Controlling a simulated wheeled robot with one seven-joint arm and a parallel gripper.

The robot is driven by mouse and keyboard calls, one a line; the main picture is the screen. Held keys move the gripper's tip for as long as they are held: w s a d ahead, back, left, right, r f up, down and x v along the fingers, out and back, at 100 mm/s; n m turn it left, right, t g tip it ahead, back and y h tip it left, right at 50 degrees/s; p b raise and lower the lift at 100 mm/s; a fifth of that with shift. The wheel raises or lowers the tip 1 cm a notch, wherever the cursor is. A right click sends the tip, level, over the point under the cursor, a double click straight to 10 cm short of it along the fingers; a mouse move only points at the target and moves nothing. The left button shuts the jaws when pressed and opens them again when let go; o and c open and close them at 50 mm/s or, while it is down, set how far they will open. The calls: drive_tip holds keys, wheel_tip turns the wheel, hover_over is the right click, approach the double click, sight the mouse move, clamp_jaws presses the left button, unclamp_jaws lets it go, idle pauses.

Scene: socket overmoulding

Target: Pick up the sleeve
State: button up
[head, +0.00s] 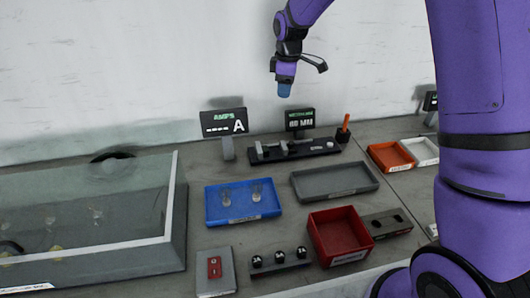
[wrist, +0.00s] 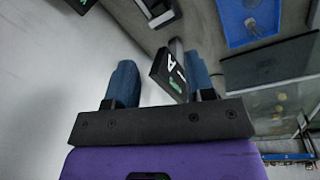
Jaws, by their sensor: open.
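My gripper (head: 284,91) hangs high in front of the back wall in the head view, well above the table. In the wrist view its two blue fingers stand apart with nothing between them, so my gripper (wrist: 161,78) is open and empty. No part is clearly marked as the sleeve. Two small clear, cup-like pieces (head: 256,192) stand in the blue tray (head: 240,213), which may include it, but I cannot tell. The blue tray also shows at the top right of the wrist view (wrist: 238,37), far from the fingers.
An AMPS display (head: 224,121) and a smaller display (head: 300,119) stand at the back. A black fixture (head: 320,146), an empty grey tray (head: 335,182), a red bin (head: 339,236) and a black-knobbed rack (head: 280,264) are on the table. A glass-topped case (head: 175,215) fills the left.

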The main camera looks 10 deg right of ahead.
sight(266, 148)
drive_tip(key=w+a+f+n, duration=0.1)
drive_tip(key=w+f, duration=0.1)
drive_tip(key=f, duration=0.4)
drive_tip(key=w+a+f+n+g, duration=0.1)
drive_tip(key=w+a+f+n, duration=0.1)
drive_tip(key=f, duration=0.5)
drive_tip(key=w+a+f+n, duration=0.1)
drive_tip(key=w+f, duration=0.2)
drive_tip(key=f, duration=0.3)
drive_tip(key=shift+a+f+n, duration=0.2)
drive_tip(key=shift+f+n, duration=0.05)
drive_tip(key=shift+n, duration=0.05)
wheel_tip(266, 148, down, 5)
drive_tip(key=shift+f, duration=0.1)
drive_tip(key=shift+d+f, duration=0.2)
drive_tip(key=shift+f, duration=1.1)
drive_tip(key=shift+d+f, duration=0.2)
drive_tip(key=shift+f, duration=1.1)
drive_tip(key=shift+s, duration=0.1)
drive_tip(key=c, duration=0.6)
drive_tip(key=shift+r, duration=0.1)
